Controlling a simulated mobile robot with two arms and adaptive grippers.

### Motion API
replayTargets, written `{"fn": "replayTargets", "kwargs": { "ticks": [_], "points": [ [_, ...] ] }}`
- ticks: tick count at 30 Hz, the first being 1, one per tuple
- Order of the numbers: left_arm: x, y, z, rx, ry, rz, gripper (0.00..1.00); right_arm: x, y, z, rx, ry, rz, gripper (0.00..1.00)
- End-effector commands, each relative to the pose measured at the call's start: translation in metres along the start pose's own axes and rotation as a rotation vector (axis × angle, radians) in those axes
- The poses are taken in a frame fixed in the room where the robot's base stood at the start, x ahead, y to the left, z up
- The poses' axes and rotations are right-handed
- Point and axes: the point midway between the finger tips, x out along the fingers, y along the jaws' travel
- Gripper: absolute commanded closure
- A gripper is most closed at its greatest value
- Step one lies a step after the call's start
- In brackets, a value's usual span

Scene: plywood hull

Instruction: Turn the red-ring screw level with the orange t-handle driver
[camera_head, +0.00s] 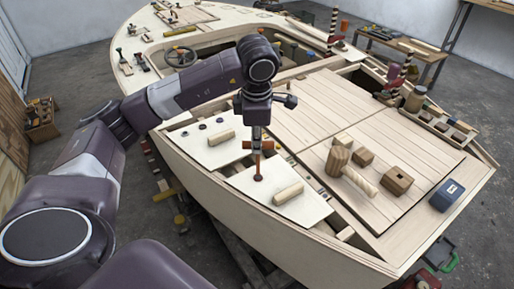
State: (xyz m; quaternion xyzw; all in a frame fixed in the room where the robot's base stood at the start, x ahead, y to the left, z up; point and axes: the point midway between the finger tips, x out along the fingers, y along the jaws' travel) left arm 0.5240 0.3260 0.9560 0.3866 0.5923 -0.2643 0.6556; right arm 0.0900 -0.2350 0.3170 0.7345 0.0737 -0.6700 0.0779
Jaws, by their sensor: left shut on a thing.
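My left gripper (257,137) points straight down over the pale panels on the boat's deck. It is shut on the orange t-handle driver (266,146), whose crossbar shows at the fingertips. The driver's shaft runs down, upright, to a small reddish spot (259,178) on the front pale panel (240,184). That spot appears to be the red-ring screw, but the driver's tip covers it. I cannot tell whether the screw stands proud or level. My right gripper is not in view.
Light wooden blocks lie on both pale panels (222,137) (288,194). Dark screw heads (203,126) line the rear panel.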

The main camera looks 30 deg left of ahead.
Motion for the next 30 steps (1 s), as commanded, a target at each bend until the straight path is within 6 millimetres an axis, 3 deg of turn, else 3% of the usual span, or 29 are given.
{"fn": "replayTargets", "kwargs": {
  "ticks": [30],
  "points": [
    [0.009,-0.002,0.0,0.002,0.0,0.0,1.0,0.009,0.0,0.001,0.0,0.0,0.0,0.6]
  ]
}}
